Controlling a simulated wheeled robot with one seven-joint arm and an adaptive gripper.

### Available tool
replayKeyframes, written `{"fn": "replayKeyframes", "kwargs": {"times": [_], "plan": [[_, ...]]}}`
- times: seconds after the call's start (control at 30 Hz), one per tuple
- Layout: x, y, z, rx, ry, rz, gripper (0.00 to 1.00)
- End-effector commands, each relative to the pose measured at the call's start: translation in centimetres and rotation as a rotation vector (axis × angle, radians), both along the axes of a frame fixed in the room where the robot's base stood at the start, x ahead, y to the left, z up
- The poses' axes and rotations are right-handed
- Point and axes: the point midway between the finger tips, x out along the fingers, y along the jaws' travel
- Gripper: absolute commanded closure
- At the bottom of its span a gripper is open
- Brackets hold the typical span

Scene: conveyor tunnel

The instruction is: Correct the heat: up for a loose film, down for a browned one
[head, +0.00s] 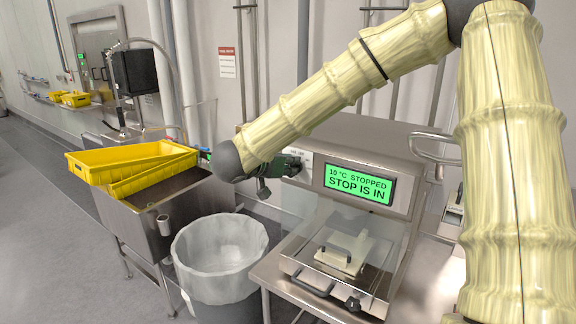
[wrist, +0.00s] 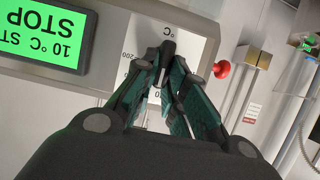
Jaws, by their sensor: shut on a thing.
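The machine (head: 400,150) has a green display (head: 358,182) that reads "10 °C STOPPED, STOP IS IN"; part of it shows upside down in the wrist view (wrist: 45,32). My gripper (head: 292,166) is at the machine's front panel, left of the display. In the wrist view my gripper (wrist: 168,55) is shut on a dark knob (wrist: 168,47). The white plate around the knob (wrist: 140,35) bears "°C", "200" and "0". The knob's pointer is hidden by my fingers. A red button (wrist: 221,69) is beside the plate. A pale object with a dark handle (head: 343,250) lies under the clear cover; its film cannot be made out.
A lined bin (head: 220,245) stands left of the machine. Yellow crates (head: 125,162) rest on a steel sink unit (head: 145,225). A front bar handle (head: 312,286) juts out below the cover. Open floor (head: 60,240) lies to the left.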

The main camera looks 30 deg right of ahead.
Motion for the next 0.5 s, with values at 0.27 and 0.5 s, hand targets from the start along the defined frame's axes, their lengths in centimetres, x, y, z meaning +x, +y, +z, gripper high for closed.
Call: {"fn": "replayKeyframes", "kwargs": {"times": [0.27,0.5], "plan": [[0.05,-0.15,0.34,-0.03,0.073,-0.004,1.0],[0.22,-0.12,0.31,-0.064,0.155,-0.005,1.0]]}}
